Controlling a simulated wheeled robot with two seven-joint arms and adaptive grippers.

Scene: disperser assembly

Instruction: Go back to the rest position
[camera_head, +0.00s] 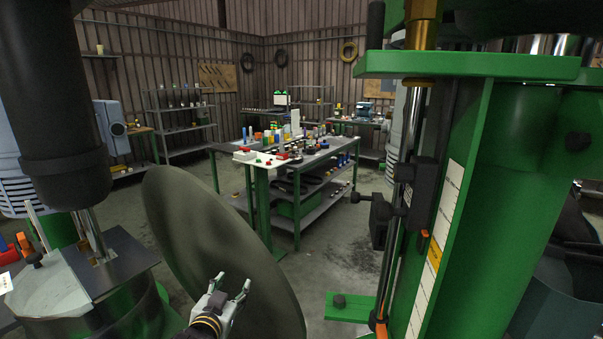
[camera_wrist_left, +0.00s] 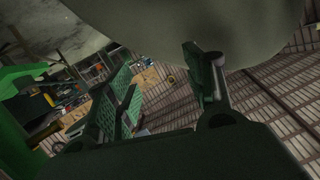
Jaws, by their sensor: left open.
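My left gripper (camera_head: 236,290) is at the bottom of the head view, with its fingers spread apart and nothing between them. It stands in front of a large dark round disc (camera_head: 205,225), which is tilted on edge. I cannot tell whether the gripper touches the disc. In the left wrist view the two fingers of the gripper (camera_wrist_left: 165,95) are wide apart, and the large grey-green disc surface (camera_wrist_left: 180,25) fills the top. My right gripper does not show in either view.
A green machine column (camera_head: 500,200) with a vertical rod stands close on the right. Green machinery with a dark cylinder (camera_head: 50,90) is close on the left. A workbench (camera_head: 300,170) with many small items stands farther back. Bare floor lies between the disc and the column.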

